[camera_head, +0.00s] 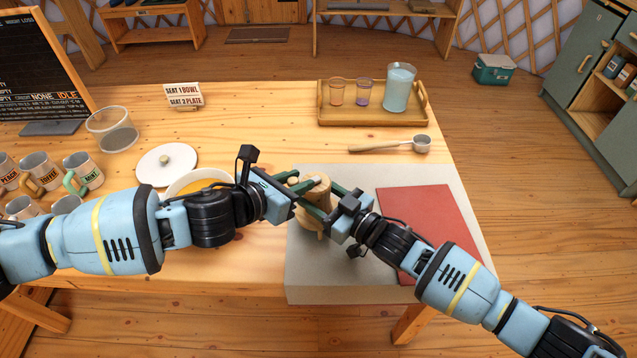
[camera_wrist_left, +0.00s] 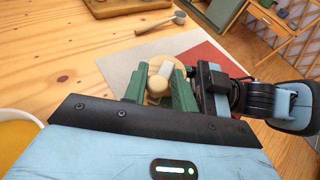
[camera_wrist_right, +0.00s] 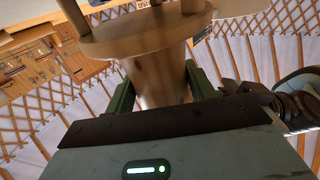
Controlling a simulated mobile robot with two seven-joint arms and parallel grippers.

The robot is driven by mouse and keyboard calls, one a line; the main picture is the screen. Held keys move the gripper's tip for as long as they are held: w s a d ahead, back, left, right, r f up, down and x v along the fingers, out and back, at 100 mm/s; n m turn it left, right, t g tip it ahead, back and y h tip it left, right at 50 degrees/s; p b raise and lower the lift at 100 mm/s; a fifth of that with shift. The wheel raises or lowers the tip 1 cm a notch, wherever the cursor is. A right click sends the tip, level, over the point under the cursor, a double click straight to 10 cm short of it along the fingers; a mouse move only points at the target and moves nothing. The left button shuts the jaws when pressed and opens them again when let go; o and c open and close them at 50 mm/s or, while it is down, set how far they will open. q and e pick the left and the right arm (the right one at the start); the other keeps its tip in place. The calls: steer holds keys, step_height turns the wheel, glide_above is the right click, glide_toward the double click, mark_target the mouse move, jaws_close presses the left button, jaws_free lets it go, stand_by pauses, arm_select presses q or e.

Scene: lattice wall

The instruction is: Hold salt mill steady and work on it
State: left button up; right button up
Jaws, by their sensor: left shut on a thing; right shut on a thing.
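The salt mill (camera_head: 319,190) is pale wood with a round top and stands over the grey mat (camera_head: 305,270). My left gripper (camera_head: 298,184) is shut at its top from the left. In the left wrist view a round wooden knob (camera_wrist_left: 157,84) and a grey-white piece lie between the green fingers (camera_wrist_left: 158,88). Which part the fingers press is hard to tell. My right gripper (camera_head: 322,207) is shut on the mill's body from the right. In the right wrist view the body (camera_wrist_right: 158,78) sits between the fingers, under a wider wooden disc (camera_wrist_right: 140,38). The mill's base is largely hidden.
A red mat (camera_head: 425,215) lies on the grey mat at right. Behind are a wooden ladle (camera_head: 385,147) and a tray (camera_head: 345,117) with glasses and a pitcher. A bowl (camera_head: 190,180), white lid (camera_head: 166,164), glass container (camera_head: 112,130) and several mugs (camera_head: 84,172) stand at left.

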arm_select(q)
steer(key=shift+o, duration=1.1)
steer(key=shift+w+a, duration=0.2)
steer(key=shift+w, duration=0.3)
steer(key=shift+w+a, duration=0.2)
steer(key=shift+w, duration=0.25)
steer(key=o, duration=0.8)
steer(key=shift+s+d, duration=0.1)
steer(key=shift+o, duration=1.1)
steer(key=shift+s, duration=0.1)
steer(key=shift+s+r, duration=0.1)
steer(key=v, duration=0.6)
steer(key=shift+s+a, duration=0.25)
steer(key=shift+r, duration=0.15)
